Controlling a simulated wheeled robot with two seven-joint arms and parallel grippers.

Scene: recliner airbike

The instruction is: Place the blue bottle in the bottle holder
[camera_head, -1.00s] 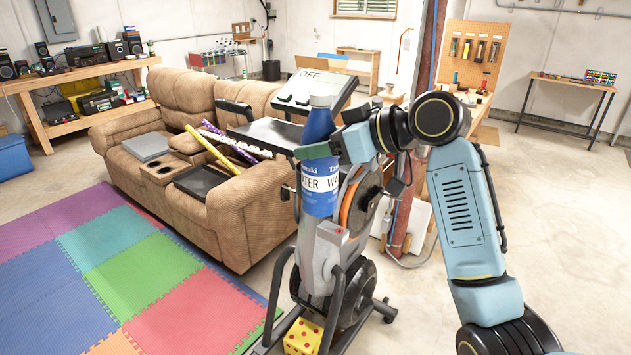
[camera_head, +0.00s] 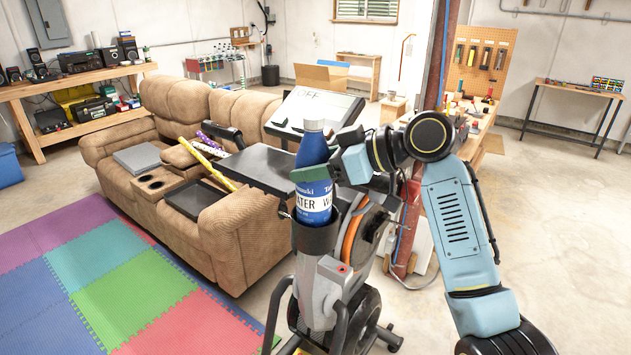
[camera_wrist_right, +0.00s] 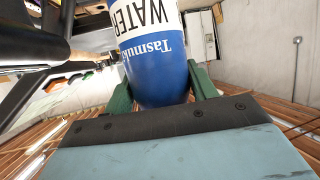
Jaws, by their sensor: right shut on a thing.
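The blue bottle (camera_head: 313,148) has a white label band reading WATER and stands upright, with its bottom end down inside the black bottle holder (camera_head: 317,238) on the exercise bike. The holder wall hides the bottle's base, so I cannot tell whether it rests on the bottom. My right gripper (camera_head: 314,173) is shut on the bottle's upper part, below the cap. In the right wrist view, its green fingers are on both sides of the bottle (camera_wrist_right: 160,70). My left gripper is not in view.
The exercise bike (camera_head: 325,280) has a tilted console screen (camera_head: 316,106) behind the bottle. A brown recliner sofa (camera_head: 238,235) stands to the left, with a dark flat panel (camera_head: 258,169) near the bike. Coloured floor mats (camera_head: 120,280) lie at front left. Floor is clear at right.

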